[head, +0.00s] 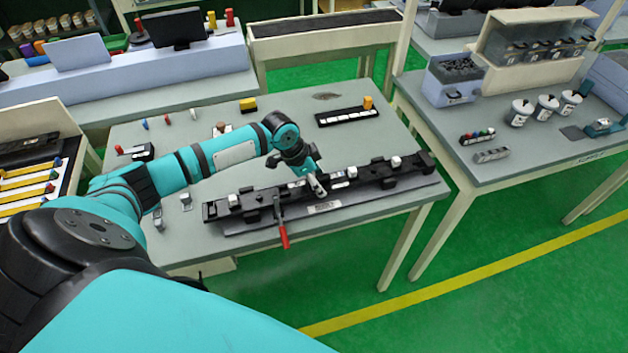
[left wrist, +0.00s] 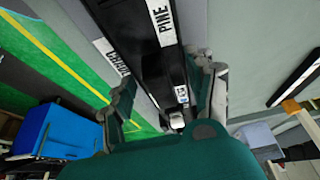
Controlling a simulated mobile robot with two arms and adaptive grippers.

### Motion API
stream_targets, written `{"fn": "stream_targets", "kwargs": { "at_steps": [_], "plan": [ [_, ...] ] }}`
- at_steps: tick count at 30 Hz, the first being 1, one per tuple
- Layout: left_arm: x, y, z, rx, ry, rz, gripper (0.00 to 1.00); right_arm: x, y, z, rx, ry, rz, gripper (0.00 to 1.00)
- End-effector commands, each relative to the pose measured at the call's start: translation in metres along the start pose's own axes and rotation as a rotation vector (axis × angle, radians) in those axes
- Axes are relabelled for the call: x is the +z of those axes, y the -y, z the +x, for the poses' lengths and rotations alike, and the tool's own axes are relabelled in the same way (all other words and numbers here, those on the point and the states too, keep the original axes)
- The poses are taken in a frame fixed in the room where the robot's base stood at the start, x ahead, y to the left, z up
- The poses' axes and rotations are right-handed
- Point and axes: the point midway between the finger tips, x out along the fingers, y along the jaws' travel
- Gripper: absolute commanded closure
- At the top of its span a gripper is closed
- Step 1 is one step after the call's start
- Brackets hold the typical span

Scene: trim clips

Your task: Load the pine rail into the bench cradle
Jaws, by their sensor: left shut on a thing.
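The pine rail (head: 375,181) is a long black bar with white pieces along it. It lies lengthwise along the bench cradle, whose dark base plate (head: 370,201) runs near the table's front edge. I cannot tell whether the rail is fully seated. My left gripper (head: 316,185) is over the rail's middle. In the left wrist view the fingers (left wrist: 168,92) stand on either side of the black rail (left wrist: 150,45), which carries a white PINE label. The gripper hides part of the rail. A red-handled lever (head: 283,234) hangs at the cradle's front. My right gripper is not in view.
Behind on the table are a black labelled strip (head: 347,116) and a yellow block (head: 248,104). Several small clips lie at the left. A side table (head: 530,165) with canisters (head: 521,112) stands right, across a gap. A tray of yellow strips (head: 30,183) is far left.

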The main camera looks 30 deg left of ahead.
Motion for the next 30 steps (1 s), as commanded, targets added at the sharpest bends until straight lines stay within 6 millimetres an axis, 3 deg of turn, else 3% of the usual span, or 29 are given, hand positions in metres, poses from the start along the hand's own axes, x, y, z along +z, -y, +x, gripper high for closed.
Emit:
{"fn": "stream_targets", "kwargs": {
  "at_steps": [12, 13, 18, 30],
  "plan": [
    [-0.0069, -0.0004, 0.002, 0.0, -0.004, 0.001, 0.89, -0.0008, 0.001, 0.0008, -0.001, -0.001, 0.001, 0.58],
    [-0.007, -0.0004, 0.0019, 0.0, -0.005, 0.001, 0.42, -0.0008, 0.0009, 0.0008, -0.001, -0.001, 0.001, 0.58],
    [-0.0063, -0.0004, 0.0021, 0.0, -0.003, 0.001, 0.2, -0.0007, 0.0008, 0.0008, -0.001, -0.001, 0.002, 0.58],
    [-0.0043, 0.0004, -0.0044, 0.0, 0.001, 0.0, 0.18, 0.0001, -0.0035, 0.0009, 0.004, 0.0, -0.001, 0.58]
  ]
}}
